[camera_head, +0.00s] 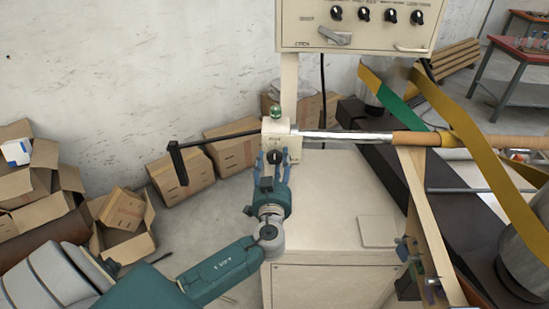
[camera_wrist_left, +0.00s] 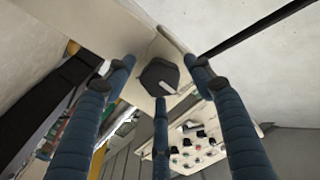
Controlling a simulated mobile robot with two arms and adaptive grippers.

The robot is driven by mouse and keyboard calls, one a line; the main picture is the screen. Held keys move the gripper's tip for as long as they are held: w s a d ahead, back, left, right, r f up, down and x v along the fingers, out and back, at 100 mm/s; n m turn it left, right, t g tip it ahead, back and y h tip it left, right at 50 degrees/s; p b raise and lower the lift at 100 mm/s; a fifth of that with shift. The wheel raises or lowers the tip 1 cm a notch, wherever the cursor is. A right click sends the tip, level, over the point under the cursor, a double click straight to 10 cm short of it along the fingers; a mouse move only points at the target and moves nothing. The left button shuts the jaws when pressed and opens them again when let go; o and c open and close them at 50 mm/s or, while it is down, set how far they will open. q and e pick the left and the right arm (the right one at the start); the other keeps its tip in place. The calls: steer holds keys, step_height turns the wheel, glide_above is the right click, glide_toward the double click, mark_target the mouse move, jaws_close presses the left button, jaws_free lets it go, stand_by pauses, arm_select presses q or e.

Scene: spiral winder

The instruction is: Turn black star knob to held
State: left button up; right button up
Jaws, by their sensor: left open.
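The black star knob (camera_head: 275,157) sits on the front of the cream spindle housing (camera_head: 279,135). In the left wrist view the knob (camera_wrist_left: 160,77) is dark and many-sided, with a pale pointer mark on its face. My left gripper (camera_head: 274,160) is open, with its blue fingers around the knob. In the wrist view the fingers (camera_wrist_left: 160,85) stand on several sides of the knob, with visible gaps between them and it. I cannot tell whether any fingertip touches it. My right gripper is not in view.
A black crank arm (camera_head: 178,163) reaches left from the housing. A metal and brown spindle (camera_head: 350,136) runs right from it. A control panel (camera_head: 355,22) hangs above. Cardboard boxes (camera_head: 180,178) stand at the left. The cream cabinet top (camera_head: 335,185) is mostly bare.

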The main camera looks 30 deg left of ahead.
arm_select(q)
steer(key=shift+w+a, duration=0.1)
steer(key=shift+w, duration=0.05)
steer(key=c, duration=1.1)
steer(key=shift+c, duration=0.2)
